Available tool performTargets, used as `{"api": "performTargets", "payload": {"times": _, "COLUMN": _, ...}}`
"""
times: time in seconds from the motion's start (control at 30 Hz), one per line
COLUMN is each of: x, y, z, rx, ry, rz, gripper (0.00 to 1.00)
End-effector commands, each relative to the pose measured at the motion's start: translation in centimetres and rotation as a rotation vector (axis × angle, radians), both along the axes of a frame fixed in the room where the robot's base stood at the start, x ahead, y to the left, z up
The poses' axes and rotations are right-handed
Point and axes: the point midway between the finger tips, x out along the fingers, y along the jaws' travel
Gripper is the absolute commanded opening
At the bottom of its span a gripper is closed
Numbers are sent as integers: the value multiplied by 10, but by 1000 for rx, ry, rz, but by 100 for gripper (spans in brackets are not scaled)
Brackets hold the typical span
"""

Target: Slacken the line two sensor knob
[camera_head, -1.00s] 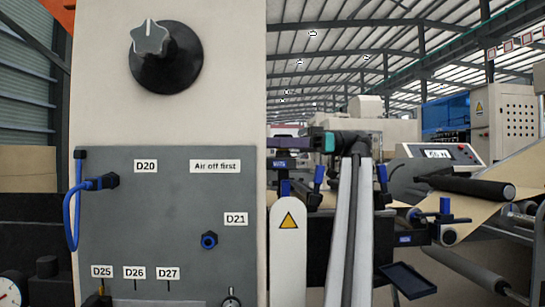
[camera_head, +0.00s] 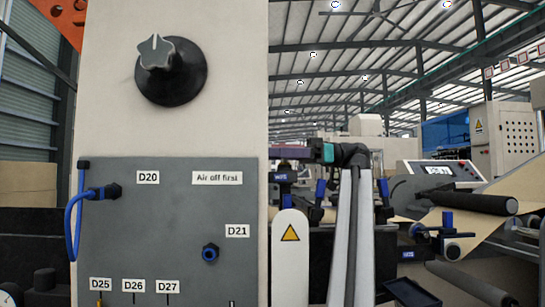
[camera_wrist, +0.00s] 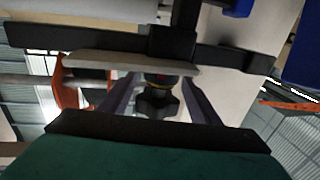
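In the head view a grey star-shaped knob with a white pointer line (camera_head: 156,54) sits on a black round base on the pale column; its pointer is near upright. In the wrist view a small dark lobed knob (camera_wrist: 157,103) shows in the middle, with a coloured band at its base. I cannot tell which line it belongs to. My gripper (camera_wrist: 158,88) has its two grey fingers apart, one on each side of that dark knob in the picture; no contact shows. In the head view my gripper (camera_head: 293,153) is side-on, pointing left, right of the panel, its tips unclear.
A grey panel (camera_head: 150,240) carries labels D20, D21, D25, D26, D27 and "Air off first". A blue hose (camera_head: 72,228) loops at its left edge. A white guard with a warning triangle (camera_head: 290,265) stands below my gripper. Black rollers (camera_head: 480,202) and brown web lie right.

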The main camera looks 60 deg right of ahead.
Motion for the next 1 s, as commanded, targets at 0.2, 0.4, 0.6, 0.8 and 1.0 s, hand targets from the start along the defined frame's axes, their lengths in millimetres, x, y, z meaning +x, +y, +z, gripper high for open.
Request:
{"api": "performTargets", "payload": {"times": 0.2, "x": 0, "y": -1, "z": -2, "rx": 1, "ry": 2, "rz": -1, "gripper": 57}}
{"api": "performTargets", "payload": {"times": 0.4, "x": 0, "y": -2, "z": 2, "rx": 1, "ry": 4, "rz": -2, "gripper": 57}}
{"api": "performTargets", "payload": {"times": 0.6, "x": -1, "y": -2, "z": 17, "rx": 1, "ry": 4, "rz": -2, "gripper": 57}}
{"api": "performTargets", "payload": {"times": 0.8, "x": 0, "y": -2, "z": 39, "rx": 1, "ry": 4, "rz": -2, "gripper": 57}}
{"api": "performTargets", "payload": {"times": 1.0, "x": 0, "y": -2, "z": 60, "rx": 1, "ry": 4, "rz": -2, "gripper": 57}}
